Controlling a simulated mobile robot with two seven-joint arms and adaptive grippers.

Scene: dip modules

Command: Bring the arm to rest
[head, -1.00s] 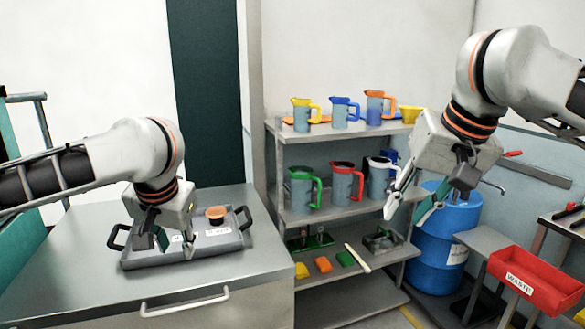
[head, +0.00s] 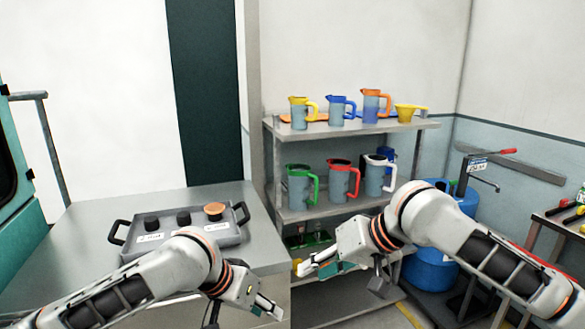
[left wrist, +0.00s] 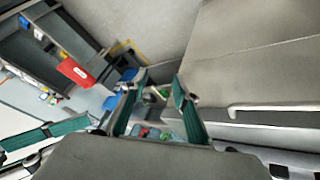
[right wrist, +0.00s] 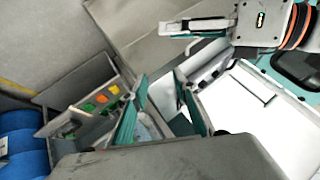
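My left gripper (head: 266,308) is low in the head view, in front of the grey cabinet, with nothing between its fingers. In the left wrist view its two fingers (left wrist: 160,88) stand apart. My right gripper (head: 306,268) is just right of the cabinet, before the lower part of the shelf rack, pointing left. In the right wrist view its fingers (right wrist: 160,88) are apart and empty. The left gripper also shows in the right wrist view (right wrist: 170,28). The two grippers are close but apart.
A grey tray (head: 228,238) with black handles and black and orange round tops sits on the cabinet (head: 80,225). A shelf rack (head: 285,135) holds several colored jugs. A blue barrel (head: 432,270) stands right of it. My right forearm hides most of the red bin.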

